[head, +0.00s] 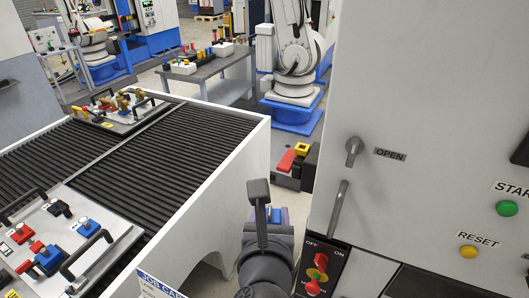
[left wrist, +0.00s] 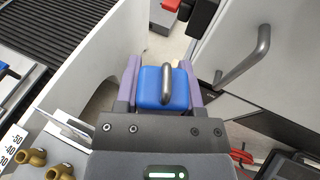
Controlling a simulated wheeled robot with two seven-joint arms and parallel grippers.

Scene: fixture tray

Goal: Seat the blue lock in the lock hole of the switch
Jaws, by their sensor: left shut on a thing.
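The blue lock (left wrist: 163,88) with its grey metal shackle sits between the two purple fingers of my left gripper (left wrist: 160,90) in the left wrist view. The gripper is shut on it. In the head view the left gripper (head: 276,215) is mostly hidden behind my dark wrist, with a bit of blue showing. The switch (head: 318,266) is a black plate marked OFF and ON with a red and yellow knob, on the cabinet front just right of my left wrist. The lock is apart from it. The lock hole is too small to make out. My right gripper is in neither view.
The grey cabinet (head: 420,120) with a vertical handle (head: 339,208) and green and yellow buttons fills the right. A white-walled conveyor (head: 215,190) is on the left, bearing a tray (head: 115,250) of locks and handles. A narrow floor gap lies between.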

